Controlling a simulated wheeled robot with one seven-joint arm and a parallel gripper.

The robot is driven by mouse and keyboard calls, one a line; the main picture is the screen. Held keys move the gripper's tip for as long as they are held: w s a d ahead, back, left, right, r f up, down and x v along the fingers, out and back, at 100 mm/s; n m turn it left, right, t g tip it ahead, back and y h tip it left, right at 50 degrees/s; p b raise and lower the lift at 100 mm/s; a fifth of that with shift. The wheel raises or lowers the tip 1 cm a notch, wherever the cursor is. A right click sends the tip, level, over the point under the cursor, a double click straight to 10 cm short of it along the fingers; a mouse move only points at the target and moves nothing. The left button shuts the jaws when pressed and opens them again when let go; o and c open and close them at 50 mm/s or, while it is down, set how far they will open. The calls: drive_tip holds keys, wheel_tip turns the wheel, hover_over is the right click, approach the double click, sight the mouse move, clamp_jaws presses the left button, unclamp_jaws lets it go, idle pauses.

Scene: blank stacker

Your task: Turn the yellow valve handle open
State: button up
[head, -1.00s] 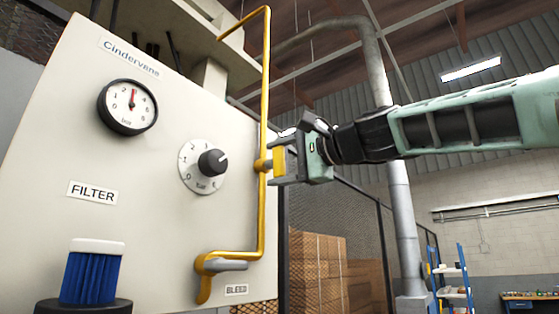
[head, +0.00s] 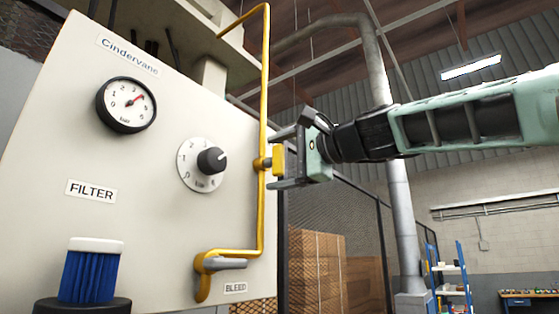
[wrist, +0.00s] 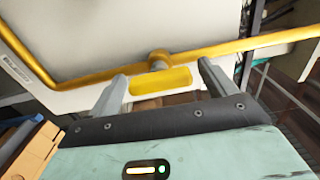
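The yellow valve handle (head: 278,160) is a short bar on the upright yellow pipe (head: 262,215) at the panel's right edge. It stands roughly in line with the pipe. In the wrist view the handle (wrist: 160,81) lies between my two grey fingers, with a gap on each side. My gripper (head: 272,160) is open, one finger above the handle and one below it. It also shows in the wrist view (wrist: 161,70), holding nothing.
A blue brush-like filter (head: 91,272) stands at lower left. Stacked boxes (head: 316,268) sit behind a mesh fence.

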drive_tip(key=b+v, duration=0.8)
drive_tip(key=v, duration=0.9)
drive_tip(key=shift+d, duration=0.2)
drive_tip(key=shift+s+f, duration=0.1)
drive_tip(key=shift+f, duration=0.05)
